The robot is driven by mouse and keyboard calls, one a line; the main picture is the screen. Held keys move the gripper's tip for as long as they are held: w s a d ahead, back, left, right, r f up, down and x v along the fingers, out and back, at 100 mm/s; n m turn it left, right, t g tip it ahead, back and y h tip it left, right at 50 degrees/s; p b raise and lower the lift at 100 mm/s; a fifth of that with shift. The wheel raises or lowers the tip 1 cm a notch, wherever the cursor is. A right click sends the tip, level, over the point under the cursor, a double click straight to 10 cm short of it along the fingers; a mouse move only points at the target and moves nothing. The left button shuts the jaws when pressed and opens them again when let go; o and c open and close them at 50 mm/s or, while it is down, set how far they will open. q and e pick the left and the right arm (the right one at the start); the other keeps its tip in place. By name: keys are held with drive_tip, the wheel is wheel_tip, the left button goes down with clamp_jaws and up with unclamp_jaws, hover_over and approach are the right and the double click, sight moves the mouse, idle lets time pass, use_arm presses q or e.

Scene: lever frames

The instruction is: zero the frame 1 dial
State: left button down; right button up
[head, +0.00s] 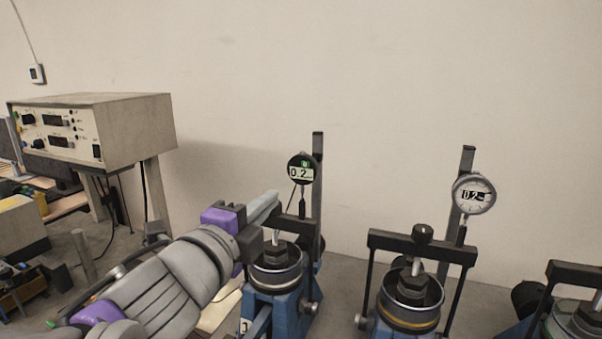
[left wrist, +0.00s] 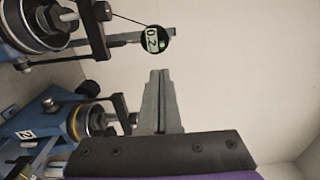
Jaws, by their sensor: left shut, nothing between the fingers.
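The left lever frame in the head view carries a small round black dial (head: 301,170) on a dark post. It reads 0.2 and has a green spot near its top. The dial also shows in the left wrist view (left wrist: 154,40), turned sideways. My left gripper (head: 274,200) is shut and empty, its tips left of and below the dial in the head view. In the left wrist view its fingers (left wrist: 158,75) point toward the dial, with a visible gap in the picture. My right gripper is out of view.
A second lever frame (head: 410,300) to the right has a silver-rimmed dial (head: 474,194). A frame base (left wrist: 25,145) in the left wrist view bears a label 2. Another frame (head: 580,320) is cut off at right. A control box (head: 135,130) stands at left.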

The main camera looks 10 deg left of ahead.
sight(307, 167)
use_arm(q)
drive_tip(key=shift+w, duration=0.1)
drive_tip(key=w+d, duration=0.1)
drive_tip(key=w, duration=0.3)
drive_tip(key=w+p, duration=0.1)
drive_tip(key=w, duration=0.4)
drive_tip(key=w+d+p, duration=0.1)
drive_tip(key=w, duration=0.3)
drive_tip(key=shift+w+d, duration=0.3)
drive_tip(key=shift+d, duration=0.05)
